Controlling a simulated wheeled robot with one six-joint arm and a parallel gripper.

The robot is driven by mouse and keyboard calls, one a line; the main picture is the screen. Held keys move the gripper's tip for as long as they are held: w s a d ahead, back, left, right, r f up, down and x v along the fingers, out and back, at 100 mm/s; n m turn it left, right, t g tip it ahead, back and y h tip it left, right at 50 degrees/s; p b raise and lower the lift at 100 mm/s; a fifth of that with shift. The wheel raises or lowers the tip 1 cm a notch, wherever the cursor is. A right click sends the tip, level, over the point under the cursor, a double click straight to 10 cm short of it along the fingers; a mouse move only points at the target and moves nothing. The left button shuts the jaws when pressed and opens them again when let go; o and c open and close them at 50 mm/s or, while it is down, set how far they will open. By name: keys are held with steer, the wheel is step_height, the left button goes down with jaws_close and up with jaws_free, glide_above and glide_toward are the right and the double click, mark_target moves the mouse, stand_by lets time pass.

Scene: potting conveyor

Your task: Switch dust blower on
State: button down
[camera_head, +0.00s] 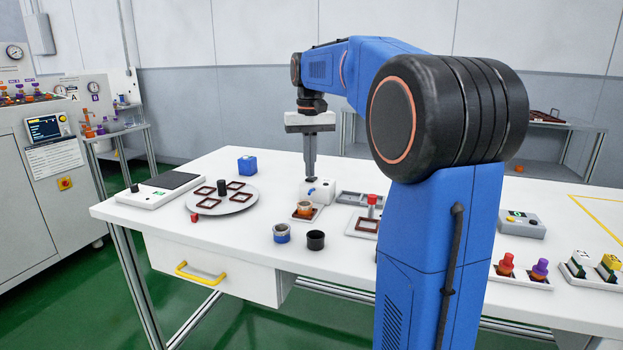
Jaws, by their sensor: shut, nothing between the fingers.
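A small white box with a blue part on its front (318,190) stands near the middle of the white table, and it looks like the dust blower. I see no readable label on it, and its switch is too small to make out. My gripper (310,178) points straight down with its fingers shut and empty. Its tips are at the top left of the white box in the picture. I cannot tell whether they touch it. The fingers hide part of the box's top and back.
A round grey plate with brown frames (232,208) and a blue block (247,165) lie left. Two small pots (316,240) stand in front. A grey tray (359,199) and a red-topped post (372,201) stand right.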

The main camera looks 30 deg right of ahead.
mark_target(310, 179)
steer(key=shift+f, duration=0.5)
stand_by(0.3)
step_height(310, 179, up, 7)
stand_by(1.0)
stand_by(0.5)
